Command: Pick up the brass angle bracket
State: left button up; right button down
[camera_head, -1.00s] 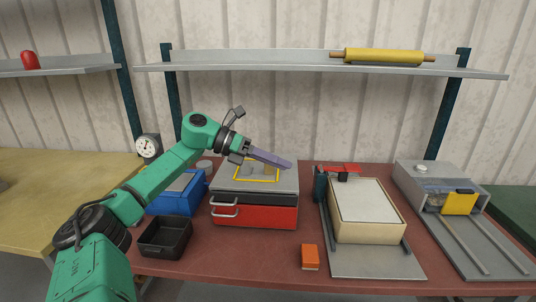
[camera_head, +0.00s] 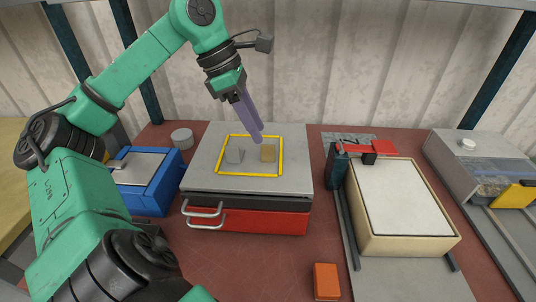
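The brass angle bracket (camera_head: 268,152) stands on the grey top of the drawer unit, inside a yellow square outline (camera_head: 232,175). My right gripper is not in view.
The drawer unit (camera_head: 262,221) has a red front and metal handles. A blue box (camera_head: 146,195) and a grey round can (camera_head: 182,138) stand left. A cream-sided tray (camera_head: 405,245) with a red-and-black device stands right. An orange block (camera_head: 326,281) lies in front.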

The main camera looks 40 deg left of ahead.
aim_at(268, 145)
pick_arm(q)
jog(key=x, duration=0.4)
jog(key=w+x, duration=0.1)
jog(key=x, duration=0.1)
jog(key=shift+a+r+p, duration=0.1)
jog(key=shift+a+p, duration=0.2)
jog(key=shift+p, duration=0.05)
jog(key=shift+d+f, duration=0.2)
jog(key=shift+f, duration=0.2)
grip_shut()
dwell(0.5)
